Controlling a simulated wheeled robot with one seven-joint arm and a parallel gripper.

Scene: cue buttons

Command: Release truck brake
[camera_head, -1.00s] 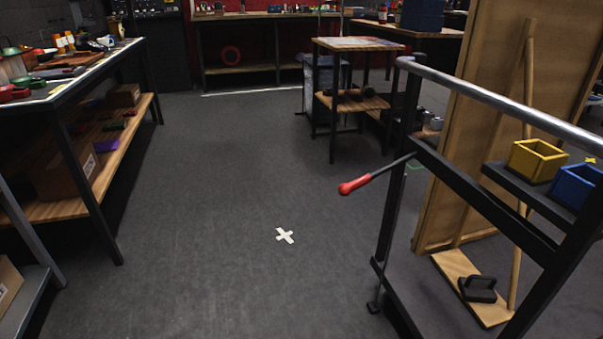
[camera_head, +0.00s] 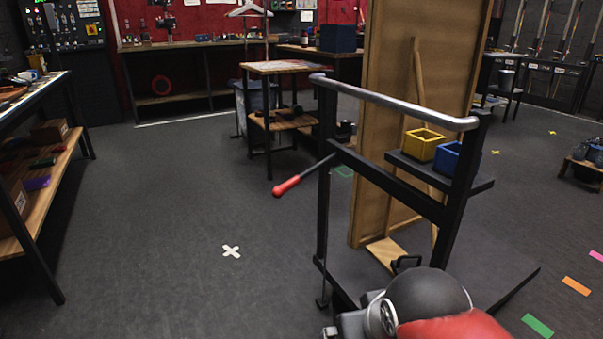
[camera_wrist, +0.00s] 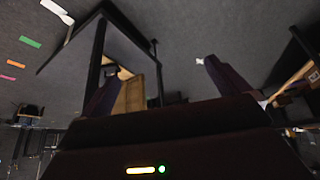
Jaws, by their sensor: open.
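The truck is a dark flat cart with a bare metal push handle (camera_head: 395,101) on an upright black frame. Its brake lever (camera_head: 287,186) has a red grip and sticks out to the left of the frame, sloping down. A thin rod runs down the frame's left post to the floor. My gripper (camera_wrist: 160,70) shows in the wrist view with its two dark fingers wide apart and nothing between them. Beyond the fingers, that view shows part of the truck's deck (camera_wrist: 75,55) and frame, turned over. My arm shows low in the head view, right of the lever and apart from it.
The truck carries a tall wooden panel (camera_head: 385,80), and its shelf holds a yellow bin (camera_head: 424,150) and a blue bin (camera_head: 446,163). A bench (camera_head: 45,90) stands at the left. The floor around a white cross (camera_head: 231,251) is clear.

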